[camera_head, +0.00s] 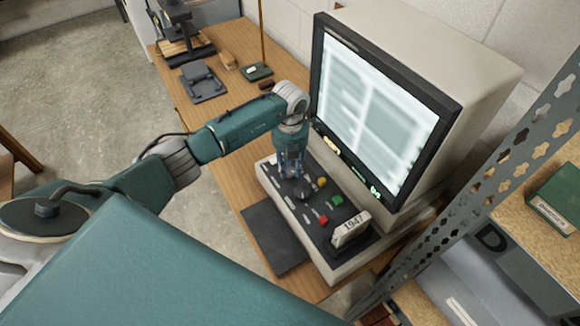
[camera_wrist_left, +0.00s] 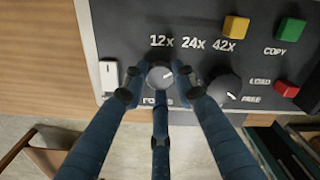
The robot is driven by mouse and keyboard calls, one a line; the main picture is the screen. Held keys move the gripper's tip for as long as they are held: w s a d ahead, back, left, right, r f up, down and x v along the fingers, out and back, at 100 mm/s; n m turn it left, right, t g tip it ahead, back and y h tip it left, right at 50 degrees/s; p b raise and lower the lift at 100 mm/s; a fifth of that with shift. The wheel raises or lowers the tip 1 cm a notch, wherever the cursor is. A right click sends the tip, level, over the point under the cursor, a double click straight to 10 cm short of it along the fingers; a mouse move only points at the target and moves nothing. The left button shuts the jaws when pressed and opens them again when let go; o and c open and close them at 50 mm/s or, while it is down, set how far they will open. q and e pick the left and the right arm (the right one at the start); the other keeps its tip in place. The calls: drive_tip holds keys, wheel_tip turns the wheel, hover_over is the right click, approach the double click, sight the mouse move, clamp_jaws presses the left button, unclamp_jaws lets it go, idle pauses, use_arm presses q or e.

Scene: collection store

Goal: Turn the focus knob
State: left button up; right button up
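A small grey round knob (camera_wrist_left: 160,76) with a light pointer mark sits on the dark control panel (camera_head: 292,206). The label below it is partly covered by my fingers. My left gripper (camera_wrist_left: 158,74) reaches down over this knob, with a blue finger on each side and a third below it. The fingertips are very close to its rim; I cannot tell whether they press on it. In the head view my left gripper (camera_head: 290,172) hides the knob. The reader's screen (camera_head: 375,110) is lit and shows blurred pale blocks. My right gripper is in neither view.
A larger black knob (camera_wrist_left: 224,89) stands just right of my fingers. Yellow (camera_wrist_left: 236,28), green (camera_wrist_left: 290,31) and red (camera_wrist_left: 287,89) buttons lie beyond it. A metal rack post (camera_head: 470,180) rises at right.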

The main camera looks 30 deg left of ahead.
sight(290, 171)
use_arm(q)
drive_tip(key=c, duration=0.5)
drive_tip(key=shift+o, duration=0.2)
drive_tip(key=m+b, duration=0.1)
drive_tip(key=b, duration=0.1)
drive_tip(key=m+b, duration=0.2)
drive_tip(key=shift+w+a+f, duration=0.1)
drive_tip(key=shift+f, duration=0.15)
drive_tip(key=shift+r+m, duration=0.2)
drive_tip(key=shift+m, duration=0.3)
drive_tip(key=o, duration=1.2)
drive_tip(key=shift+c, duration=0.2)
drive_tip(key=shift+r, duration=0.1)
wheel_tip(290, 171, up, 12)
